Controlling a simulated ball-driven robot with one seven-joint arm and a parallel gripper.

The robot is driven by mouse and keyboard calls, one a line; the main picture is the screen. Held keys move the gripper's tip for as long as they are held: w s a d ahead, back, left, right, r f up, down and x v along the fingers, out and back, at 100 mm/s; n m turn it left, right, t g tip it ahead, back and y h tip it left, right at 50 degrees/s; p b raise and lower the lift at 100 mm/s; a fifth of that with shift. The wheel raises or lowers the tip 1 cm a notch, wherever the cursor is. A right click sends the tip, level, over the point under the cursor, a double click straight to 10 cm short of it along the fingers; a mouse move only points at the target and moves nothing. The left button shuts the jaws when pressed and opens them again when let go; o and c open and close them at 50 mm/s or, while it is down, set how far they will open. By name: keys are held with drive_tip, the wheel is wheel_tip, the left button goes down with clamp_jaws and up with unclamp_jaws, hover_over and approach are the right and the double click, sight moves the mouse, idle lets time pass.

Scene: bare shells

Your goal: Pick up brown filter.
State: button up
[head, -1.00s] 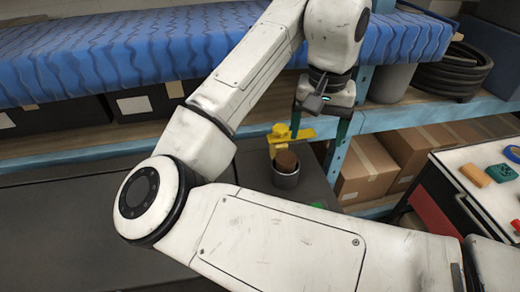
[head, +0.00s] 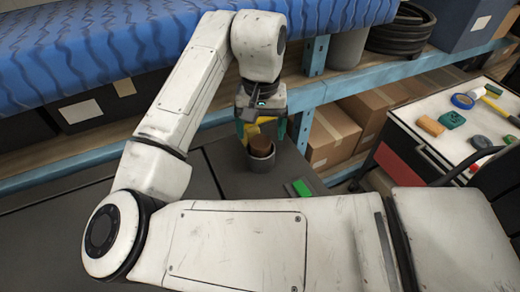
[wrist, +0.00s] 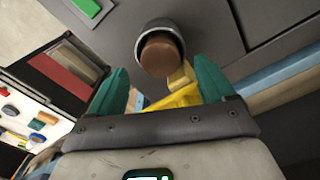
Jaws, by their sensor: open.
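The brown filter (head: 260,146) is a round brown piece sitting in the mouth of a grey cup (head: 262,163) on the dark worktop. In the wrist view the brown filter (wrist: 160,54) shows inside the rim of the grey cup (wrist: 151,28). A yellow object (head: 250,130) lies right beside the cup; it also shows in the wrist view (wrist: 178,95), between my fingers. My gripper (head: 261,131) has green fingers, spread apart and empty, above and behind the cup. In the wrist view my gripper (wrist: 160,88) has its fingertips just short of the cup, one to each side.
A green block (head: 300,187) lies on the worktop right of the cup. A white-topped cart (head: 440,110) with several small items stands at the right. A blue shelf beam (head: 330,88) runs behind, with cardboard boxes (head: 330,135) below.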

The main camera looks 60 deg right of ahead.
sight(261, 142)
drive_tip(key=shift+f, duration=1.55)
drive_tip(key=c, duration=1.5)
drive_tip(key=shift+o, duration=0.2)
drive_tip(key=shift+r, duration=0.1)
